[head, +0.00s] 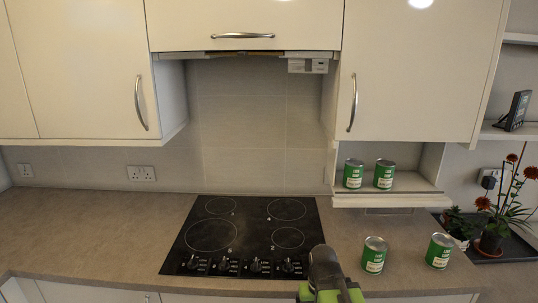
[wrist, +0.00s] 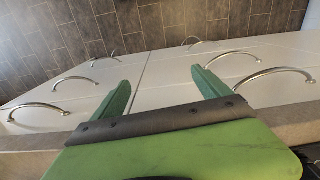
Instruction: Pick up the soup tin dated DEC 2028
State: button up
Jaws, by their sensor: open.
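Two green tins with silver lids stand on the low shelf under the right wall cabinet: a left shelf tin (head: 353,174) and a right shelf tin (head: 384,174). Two matching tins stand on the worktop below: a left worktop tin (head: 374,255) and a right worktop tin (head: 439,251). Their labels carry small pale print, but no date is readable, so I cannot tell which is DEC 2028. My gripper (wrist: 161,78) is open and empty in the wrist view, over cabinet fronts and floor. My arm shows at the head view's bottom edge, left of the worktop tins.
A black hob (head: 245,237) with knobs lies left of the worktop tins. Potted plants (head: 489,240) on a dark tray stand at the right. The right wall cabinet (head: 415,70) overhangs the shelf. Worktop (head: 90,235) left of the hob is clear.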

aim_at(375, 247)
jog(key=z, duration=5.95)
jog(key=i, duration=0.1)
jog(key=z, duration=2.9)
jog(key=k, duration=0.55)
jog(key=z, duration=0.95)
